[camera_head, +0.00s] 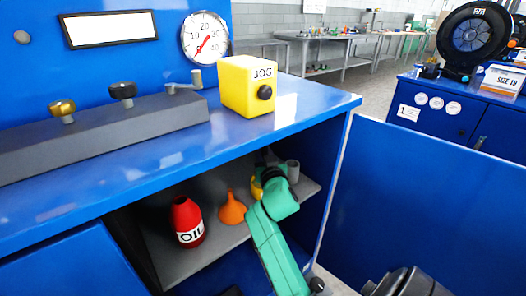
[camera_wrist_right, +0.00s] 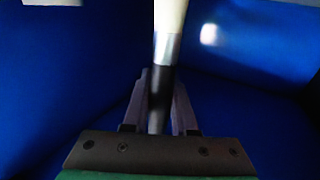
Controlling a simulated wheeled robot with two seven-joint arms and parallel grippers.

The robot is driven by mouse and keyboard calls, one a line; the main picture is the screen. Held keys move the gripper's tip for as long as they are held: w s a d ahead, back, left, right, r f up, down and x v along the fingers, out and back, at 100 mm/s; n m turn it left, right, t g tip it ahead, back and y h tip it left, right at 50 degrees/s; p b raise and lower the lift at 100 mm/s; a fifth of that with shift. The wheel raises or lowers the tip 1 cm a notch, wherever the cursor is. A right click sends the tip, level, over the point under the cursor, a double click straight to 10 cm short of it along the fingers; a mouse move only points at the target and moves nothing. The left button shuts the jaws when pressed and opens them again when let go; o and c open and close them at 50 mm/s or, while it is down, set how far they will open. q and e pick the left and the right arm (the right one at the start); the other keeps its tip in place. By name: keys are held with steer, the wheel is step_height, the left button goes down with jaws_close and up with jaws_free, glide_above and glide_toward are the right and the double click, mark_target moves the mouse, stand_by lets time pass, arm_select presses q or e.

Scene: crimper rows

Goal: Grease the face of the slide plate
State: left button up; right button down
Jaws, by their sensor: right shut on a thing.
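My right gripper (camera_wrist_right: 160,86) is shut on a brush-like tool (camera_wrist_right: 167,48) in the right wrist view. The tool has a black handle, a silver band and a cream end, which runs out of the top of the picture. In the head view my green right arm reaches into the open cabinet bay, and I cannot make out its fingers or the tool there. A yellow thing (camera_head: 256,188) on the shelf is mostly hidden behind the arm; I cannot tell what it is. I cannot pick out the slide plate in either view. My left gripper is not in view.
A red oil bottle (camera_head: 187,220) and an orange funnel (camera_head: 232,210) stand on the grey shelf (camera_head: 160,250), left of my arm. A grey cylinder (camera_head: 293,171) stands right of it. The blue top (camera_head: 300,98) overhangs the bay; a blue door (camera_head: 430,200) stands right.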

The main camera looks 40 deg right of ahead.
steer(key=shift+f+b, duration=0.5)
steer(key=shift+f, duration=0.05)
stand_by(0.4)
steer(key=shift+f, duration=0.15)
stand_by(0.7)
step_height(320, 180, up, 7)
steer(key=p, duration=0.7)
stand_by(0.6)
